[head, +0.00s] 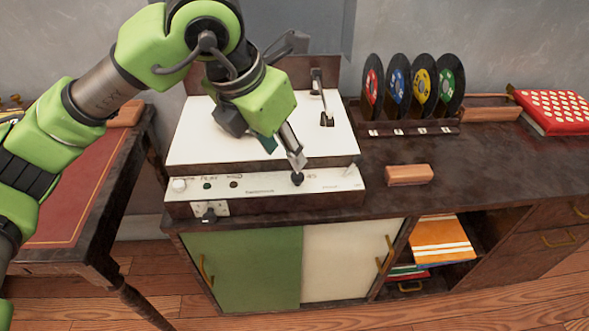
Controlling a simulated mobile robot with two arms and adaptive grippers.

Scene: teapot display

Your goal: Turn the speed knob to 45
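The record player (215,142) stands on the dark cabinet, with a white top and a white front control strip. The dark speed knob (298,179) is on the strip, right of its middle, with a "45" mark to its right. My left gripper (296,160) points down from above, its grey tip just above or touching the knob. I cannot tell whether it grips the knob, and the arm hides the middle of the player's top. The knob's pointer is too small to read. My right gripper is not in view.
A white knob (179,185) and small dark buttons sit left on the strip. A tonearm (326,115) is at the player's right. A pink-brown block (409,175) lies on the cabinet (380,203). Several records (398,85) stand in a rack behind. A red-topped desk (75,200) is left.

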